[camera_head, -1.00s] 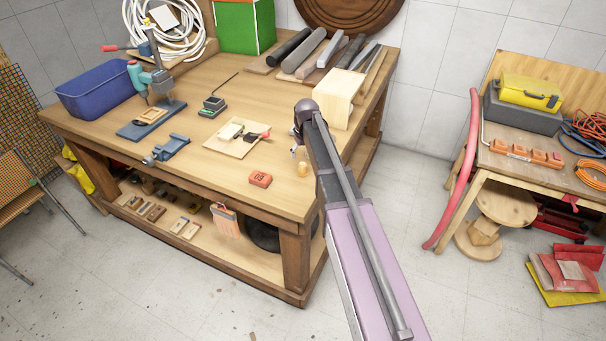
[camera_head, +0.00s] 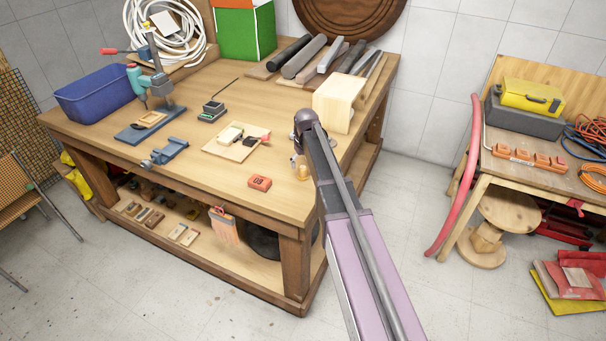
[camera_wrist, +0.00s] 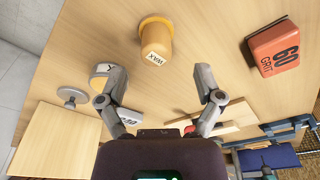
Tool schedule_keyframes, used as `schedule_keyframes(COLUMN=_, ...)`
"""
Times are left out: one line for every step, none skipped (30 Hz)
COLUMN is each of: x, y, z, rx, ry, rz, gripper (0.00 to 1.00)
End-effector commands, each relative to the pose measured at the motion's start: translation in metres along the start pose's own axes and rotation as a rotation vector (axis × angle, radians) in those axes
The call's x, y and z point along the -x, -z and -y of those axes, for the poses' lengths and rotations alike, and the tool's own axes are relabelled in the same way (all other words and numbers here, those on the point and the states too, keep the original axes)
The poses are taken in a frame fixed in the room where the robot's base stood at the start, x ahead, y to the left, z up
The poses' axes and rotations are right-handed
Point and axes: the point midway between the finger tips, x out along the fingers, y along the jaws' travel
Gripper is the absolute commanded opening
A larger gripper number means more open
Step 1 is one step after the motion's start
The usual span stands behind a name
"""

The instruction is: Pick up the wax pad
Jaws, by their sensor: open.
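The wax pad (camera_wrist: 156,40) is a yellow-orange, stubby cylinder with a wider base and a white label reading WAX, standing on the wooden bench top. It also shows as a small yellow shape (camera_head: 302,170) near the bench's right edge, beside my arm. My gripper (camera_wrist: 160,98) is open and empty, its two fingers spread wide. In the wrist view the pad lies beyond the fingertips, roughly centred between them, and apart from them. In the head view my arm mostly hides the gripper.
An orange 60 GRIT block (camera_wrist: 273,48) stands near the pad. A round, pale labelled piece (camera_wrist: 103,75) and a grey knob (camera_wrist: 72,95) lie close to my left-hand finger in the wrist view. A large wooden block (camera_head: 338,103) stands farther back on the bench.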

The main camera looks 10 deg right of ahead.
Motion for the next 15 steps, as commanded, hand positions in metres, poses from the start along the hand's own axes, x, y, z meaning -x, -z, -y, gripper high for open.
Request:
schedule_keyframes(x=-0.003, y=0.0, z=0.0, rx=0.0, ry=0.0, rz=0.0, gripper=0.85)
schedule_keyframes(x=-0.004, y=-0.001, z=-0.001, rx=0.0, ry=0.0, rz=0.0, gripper=0.85)
schedule_keyframes(x=-0.006, y=-0.001, z=-0.001, rx=0.0, ry=0.0, rz=0.0, gripper=0.85)
schedule_keyframes(x=-0.008, y=-0.001, z=-0.001, rx=0.0, ry=0.0, rz=0.0, gripper=0.85)
schedule_keyframes(x=-0.01, y=-0.001, z=-0.001, rx=0.0, ry=0.0, rz=0.0, gripper=0.85)
schedule_keyframes(x=-0.013, y=-0.002, z=-0.002, rx=0.0, ry=0.0, rz=0.0, gripper=0.85)
schedule_keyframes(x=-0.015, y=-0.002, z=-0.002, rx=0.0, ry=0.0, rz=0.0, gripper=0.85)
schedule_keyframes(x=-0.018, y=-0.002, z=-0.002, rx=0.0, ry=0.0, rz=0.0, gripper=0.85)
schedule_keyframes(x=-0.021, y=-0.003, z=-0.002, rx=0.0, ry=0.0, rz=0.0, gripper=0.85)
schedule_keyframes(x=-0.023, y=-0.003, z=-0.003, rx=0.0, ry=0.0, rz=0.0, gripper=0.85)
schedule_keyframes(x=-0.025, y=-0.003, z=-0.003, rx=0.0, ry=0.0, rz=0.0, gripper=0.85)
schedule_keyframes(x=-0.028, y=-0.004, z=-0.003, rx=-0.001, ry=0.0, rz=0.0, gripper=0.85)
schedule_keyframes(x=-0.03, y=-0.004, z=-0.004, rx=-0.001, ry=0.0, rz=0.0, gripper=0.85)
schedule_keyframes(x=-0.033, y=-0.004, z=-0.004, rx=-0.001, ry=0.0, rz=0.0, gripper=0.85)
schedule_keyframes(x=-0.036, y=-0.004, z=-0.004, rx=0.0, ry=0.0, rz=0.0, gripper=0.85)
